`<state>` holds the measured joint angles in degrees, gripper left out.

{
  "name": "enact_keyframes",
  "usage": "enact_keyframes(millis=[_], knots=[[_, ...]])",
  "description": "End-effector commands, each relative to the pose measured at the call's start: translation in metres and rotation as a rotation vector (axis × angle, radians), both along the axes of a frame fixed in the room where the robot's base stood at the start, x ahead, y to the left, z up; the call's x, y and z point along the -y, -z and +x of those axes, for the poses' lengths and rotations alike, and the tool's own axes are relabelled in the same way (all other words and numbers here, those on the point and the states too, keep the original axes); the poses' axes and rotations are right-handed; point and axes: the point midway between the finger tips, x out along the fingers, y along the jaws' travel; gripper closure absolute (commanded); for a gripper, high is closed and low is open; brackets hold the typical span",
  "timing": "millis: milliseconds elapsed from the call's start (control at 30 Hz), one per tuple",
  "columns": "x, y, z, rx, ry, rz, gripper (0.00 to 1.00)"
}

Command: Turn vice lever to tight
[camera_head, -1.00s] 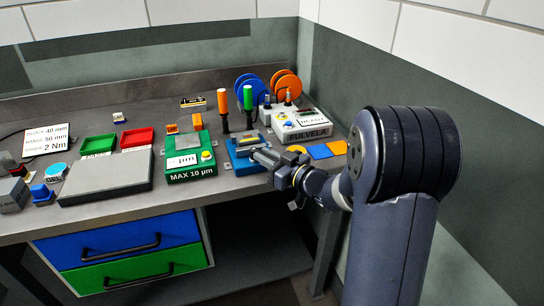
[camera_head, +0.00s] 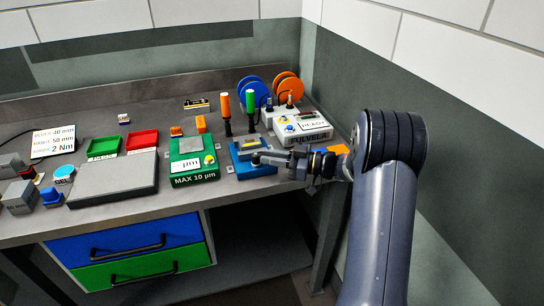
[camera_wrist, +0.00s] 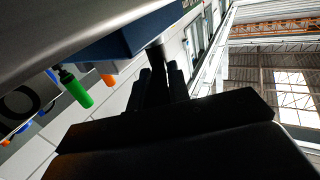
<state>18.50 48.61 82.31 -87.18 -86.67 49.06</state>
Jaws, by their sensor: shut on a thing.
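The vice (camera_head: 246,147) is a small blue block with grey metal parts, at the bench's front edge to the right of the green gauge box. My gripper (camera_head: 264,157) reaches it from the right, low beside its front right corner. In the wrist view the blue underside of the vice (camera_wrist: 115,38) fills the upper left. There my two dark fingers (camera_wrist: 158,74) are closed around the dark vice lever (camera_wrist: 155,57), which extends from beside the blue block. In the head view my gripper hides most of the lever, so its angle is unclear.
The green gauge box (camera_head: 194,166) stands close to the vice's left. A white FULVELA device (camera_head: 302,126) stands behind my gripper. Orange and green handled tools (camera_head: 250,103) stand upright behind the vice. The grey plate (camera_head: 113,180) lies further left. Drawers (camera_head: 125,240) are under the bench.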

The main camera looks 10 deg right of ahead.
Motion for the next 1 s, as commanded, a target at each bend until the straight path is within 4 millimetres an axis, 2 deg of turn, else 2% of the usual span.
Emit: enact_keyframes(millis=[333,367,600,867,1000], knots=[[0.0,-0.001,0.001,0.002,-0.001,0.002,1.0],[0.0,-0.001,0.001,0.002,-0.001,0.002,0.81],[0.0,-0.001,0.0,0.002,-0.001,0.001,0.62],[0.001,0.0,0.0,0.001,-0.001,0.001,0.6],[0.012,0.0,-0.004,0.002,0.002,-0.001,0.6]])
